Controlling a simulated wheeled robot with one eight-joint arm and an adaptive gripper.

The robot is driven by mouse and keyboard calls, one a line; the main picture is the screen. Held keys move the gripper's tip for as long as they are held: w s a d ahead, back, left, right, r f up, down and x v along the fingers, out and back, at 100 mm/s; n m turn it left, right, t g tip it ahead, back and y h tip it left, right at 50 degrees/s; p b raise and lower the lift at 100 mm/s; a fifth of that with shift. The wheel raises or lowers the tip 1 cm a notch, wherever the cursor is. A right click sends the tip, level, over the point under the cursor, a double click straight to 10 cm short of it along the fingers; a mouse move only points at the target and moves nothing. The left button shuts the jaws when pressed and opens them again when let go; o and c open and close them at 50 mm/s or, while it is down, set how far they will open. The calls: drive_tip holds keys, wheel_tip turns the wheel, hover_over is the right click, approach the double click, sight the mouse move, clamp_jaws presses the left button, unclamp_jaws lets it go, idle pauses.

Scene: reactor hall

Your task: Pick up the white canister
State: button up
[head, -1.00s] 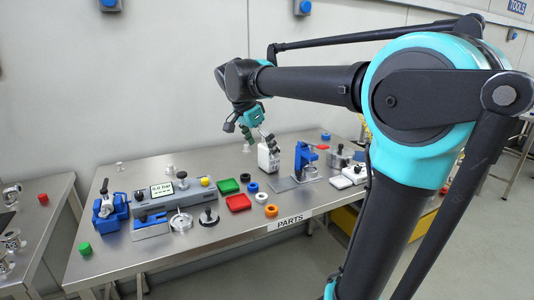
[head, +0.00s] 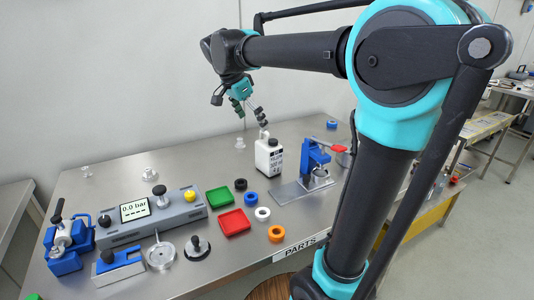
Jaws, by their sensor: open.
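The white canister (head: 268,157) stands upright on the metal bench, with a dark label on its front and a narrow neck on top. My gripper (head: 250,116) is above it and a little to its left, pointing down with its fingers spread. One fingertip shows close to the canister's neck; I cannot tell whether it touches. Nothing shows between the fingers.
To the right stands a blue press (head: 313,158) on a metal plate. In front lie a red tray (head: 234,222), a green tray (head: 219,196) and several coloured rings, one of them orange (head: 276,233). A grey gauge unit (head: 150,217) stands at left.

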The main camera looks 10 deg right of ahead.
sight(263, 145)
drive_tip(key=x, duration=1)
drive_tip(key=shift+d+f, duration=0.15)
drive_tip(key=shift+f, duration=0.2)
drive_tip(key=shift+x, duration=2.6)
drive_tip(key=shift+w+d+r, duration=0.1)
drive_tip(key=shift+w+d, duration=0.05)
drive_tip(key=shift+c, duration=0.2)
drive_tip(key=c, duration=1.5)
drive_tip(key=shift+r, duration=0.15)
